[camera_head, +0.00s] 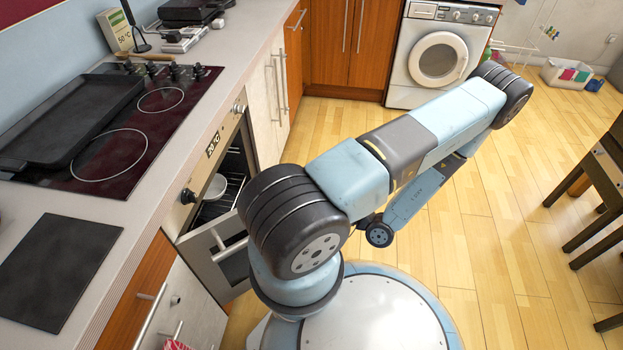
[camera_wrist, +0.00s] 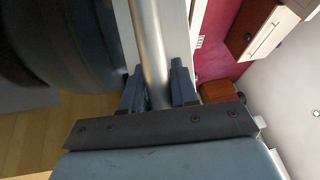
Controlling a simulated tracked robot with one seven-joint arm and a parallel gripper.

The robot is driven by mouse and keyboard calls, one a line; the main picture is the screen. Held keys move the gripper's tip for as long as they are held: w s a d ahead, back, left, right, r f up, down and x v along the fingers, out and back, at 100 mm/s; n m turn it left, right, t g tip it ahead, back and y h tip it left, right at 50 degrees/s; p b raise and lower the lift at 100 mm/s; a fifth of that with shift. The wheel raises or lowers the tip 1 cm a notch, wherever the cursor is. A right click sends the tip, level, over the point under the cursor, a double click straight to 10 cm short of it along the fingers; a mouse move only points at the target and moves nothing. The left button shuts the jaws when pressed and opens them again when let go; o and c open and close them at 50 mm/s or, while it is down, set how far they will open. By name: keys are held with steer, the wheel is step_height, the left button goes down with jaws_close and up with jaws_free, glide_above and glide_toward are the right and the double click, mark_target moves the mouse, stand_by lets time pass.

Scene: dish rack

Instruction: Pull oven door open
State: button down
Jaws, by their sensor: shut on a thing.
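The oven (camera_head: 215,150) is built into the counter on the left, under the hob. Its door (camera_head: 200,240) hangs partly open, tilted outward, and the inside shows a wire rack and a white bowl (camera_head: 214,187). The metal door handle (camera_head: 230,249) is partly covered by my arm in the head view. In the wrist view, the handle bar (camera_wrist: 150,40) runs between the two fingers of my gripper (camera_wrist: 157,84), which is shut on it. My gripper is hidden behind my arm in the head view.
A black tray (camera_head: 70,115) lies on the hob (camera_head: 140,125), and a dark mat (camera_head: 50,270) is on the counter. A washing machine (camera_head: 437,60) stands at the back. Dark wooden furniture (camera_head: 590,180) is at the right edge. The wooden floor (camera_head: 500,230) between is clear.

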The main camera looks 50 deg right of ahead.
steer(key=shift+s+a+f+m+h, duration=0.15)
steer(key=shift+s+a+h, duration=0.2)
steer(key=shift+s, duration=0.3)
steer(key=shift+s+a+r+m+h, duration=0.1)
steer(key=shift+s+a+m+h, duration=0.2)
steer(key=shift+s, duration=0.35)
steer(key=shift+s+a+f+m+h, duration=0.1)
steer(key=shift+s+a+h, duration=0.3)
steer(key=shift+s, duration=0.25)
steer(key=c, duration=1)
jaws_free()
steer(key=shift+d, duration=0.1)
steer(key=shift+o, duration=0.2)
steer(key=shift+r, duration=0.2)
